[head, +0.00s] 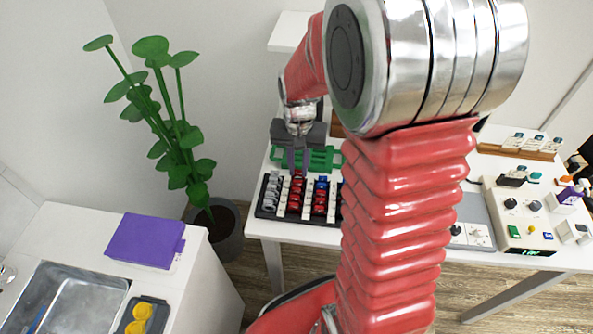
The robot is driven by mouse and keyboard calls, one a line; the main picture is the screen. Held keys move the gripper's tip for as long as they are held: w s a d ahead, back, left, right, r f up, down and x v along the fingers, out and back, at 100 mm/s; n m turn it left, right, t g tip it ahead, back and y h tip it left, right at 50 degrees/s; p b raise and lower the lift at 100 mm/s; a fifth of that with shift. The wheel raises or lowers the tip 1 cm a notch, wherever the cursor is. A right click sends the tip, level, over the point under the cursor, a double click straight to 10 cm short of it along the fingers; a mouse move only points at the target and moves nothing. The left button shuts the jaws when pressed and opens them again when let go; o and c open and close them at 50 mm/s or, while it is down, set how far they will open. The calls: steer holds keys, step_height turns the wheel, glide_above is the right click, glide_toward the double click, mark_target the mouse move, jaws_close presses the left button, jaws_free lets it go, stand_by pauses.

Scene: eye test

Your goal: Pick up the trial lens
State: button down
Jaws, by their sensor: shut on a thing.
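A black lens case (263,211) lies on the white table, with rows of small red, blue and grey trial lenses (296,196) standing in it. My gripper (298,168) points down over the far edge of the case. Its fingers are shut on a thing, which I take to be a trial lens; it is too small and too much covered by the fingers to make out. My red arm hides the right end of the case.
A green rack-like object (329,155) lies just behind the case, close to my gripper. Grey and cream control boxes (528,232) and a wooden rack (510,151) stand at right. A potted plant (229,240), a purple box (146,240) and a sink (95,290) are at left.

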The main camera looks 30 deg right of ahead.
mark_target(299, 170)
step_height(299, 170, up, 8)
steer(key=shift+w+f, duration=0.1)
steer(key=shift+f, duration=0.05)
stand_by(0.6)
steer(key=shift+s, duration=0.2)
